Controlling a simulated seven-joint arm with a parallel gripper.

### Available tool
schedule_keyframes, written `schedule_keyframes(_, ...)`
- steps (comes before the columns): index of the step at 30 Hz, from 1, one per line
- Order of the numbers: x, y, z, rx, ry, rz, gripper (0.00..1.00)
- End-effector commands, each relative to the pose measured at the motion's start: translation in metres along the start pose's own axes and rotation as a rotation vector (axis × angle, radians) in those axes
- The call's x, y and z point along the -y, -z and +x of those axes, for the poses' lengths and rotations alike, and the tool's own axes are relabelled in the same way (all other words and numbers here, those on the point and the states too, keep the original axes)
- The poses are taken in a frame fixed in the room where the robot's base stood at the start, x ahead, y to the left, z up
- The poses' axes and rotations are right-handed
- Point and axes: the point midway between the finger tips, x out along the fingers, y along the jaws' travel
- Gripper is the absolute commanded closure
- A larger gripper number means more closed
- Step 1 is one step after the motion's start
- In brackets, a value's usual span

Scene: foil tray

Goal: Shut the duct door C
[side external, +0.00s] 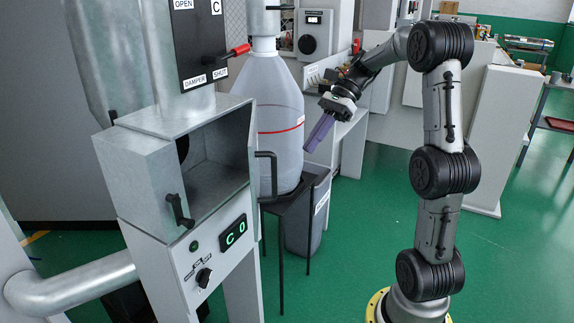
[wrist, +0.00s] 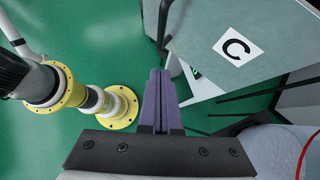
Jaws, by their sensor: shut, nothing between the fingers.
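The grey duct box (side external: 148,178) has its dark interior exposed, so the duct door C is open. A panel marked C (wrist: 225,65) shows at upper right in the wrist view; I take it as the door's outer face. In the side view a black handle (side external: 265,172) stands out at the box's right edge; how far the door is swung is hard to tell. A black latch (side external: 178,211) sits at the opening's left edge. My gripper (side external: 308,149) is shut and empty, its purple fingers (wrist: 160,72) pointing down, right of the box and apart from it.
A damper board (side external: 198,40) with a red-tipped lever is above the box. A display reading C0 (side external: 235,232) is below. Green floor lies open around my base.

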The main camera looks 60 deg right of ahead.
Motion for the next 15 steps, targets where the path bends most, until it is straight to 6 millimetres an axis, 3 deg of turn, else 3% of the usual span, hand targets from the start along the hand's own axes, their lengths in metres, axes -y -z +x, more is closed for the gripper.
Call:
schedule_keyframes(7,-0.001,-0.001,0.050,0.001,-0.004,-0.002,1.00)
schedule_keyframes(15,-0.001,-0.023,0.076,0.000,-0.002,-0.004,1.00)
